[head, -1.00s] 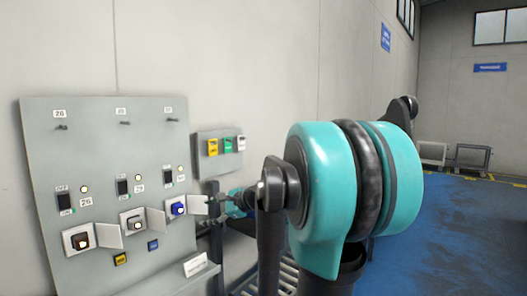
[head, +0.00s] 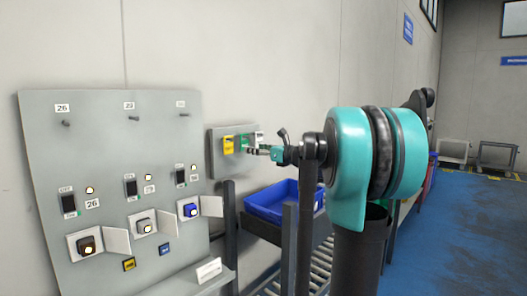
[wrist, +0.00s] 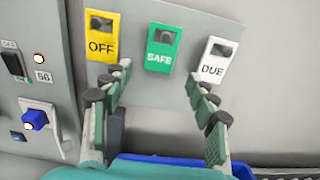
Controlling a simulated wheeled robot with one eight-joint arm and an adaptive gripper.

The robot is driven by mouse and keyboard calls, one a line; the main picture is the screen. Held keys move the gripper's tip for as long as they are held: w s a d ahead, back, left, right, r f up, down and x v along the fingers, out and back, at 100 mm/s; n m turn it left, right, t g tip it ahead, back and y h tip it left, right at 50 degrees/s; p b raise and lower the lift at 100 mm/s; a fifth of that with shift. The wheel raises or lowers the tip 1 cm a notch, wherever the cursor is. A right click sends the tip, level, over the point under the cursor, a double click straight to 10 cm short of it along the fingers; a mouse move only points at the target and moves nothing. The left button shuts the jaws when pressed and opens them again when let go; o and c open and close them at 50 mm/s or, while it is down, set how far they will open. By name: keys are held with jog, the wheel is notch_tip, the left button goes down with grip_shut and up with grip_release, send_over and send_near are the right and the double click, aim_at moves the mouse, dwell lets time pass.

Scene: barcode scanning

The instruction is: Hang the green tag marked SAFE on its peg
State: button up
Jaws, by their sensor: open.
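The green tag marked SAFE (wrist: 161,51) hangs on the small grey board between a yellow OFF tag (wrist: 102,38) and a white DUE tag (wrist: 215,60) in the wrist view. My gripper (wrist: 160,88) is open and empty, its fingers spread below and to either side of the green tag, apart from it. In the head view my gripper (head: 252,150) is in front of the small board and partly hides the green tag (head: 245,138). Three pegs stick out of the large panel: left (head: 66,123), middle (head: 132,119) and right (head: 183,115).
The large grey panel (head: 100,165) has switches, lamps and small boxes with open covers sticking out. A blue bin (head: 280,203) stands below and right of the small board. A white card (head: 208,270) sits on the panel's lower ledge.

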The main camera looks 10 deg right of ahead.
aim_at(245, 145)
jog(key=shift+x, duration=3.7)
jog(key=shift+c, duration=0.2)
jog(key=c, duration=1.2)
jog(key=shift+r, duration=0.2)
jog(key=shift+v, duration=1.25)
jog(key=shift+v, duration=1.55)
jog(key=shift+s, duration=0.1)
jog(key=shift+v, duration=2.9)
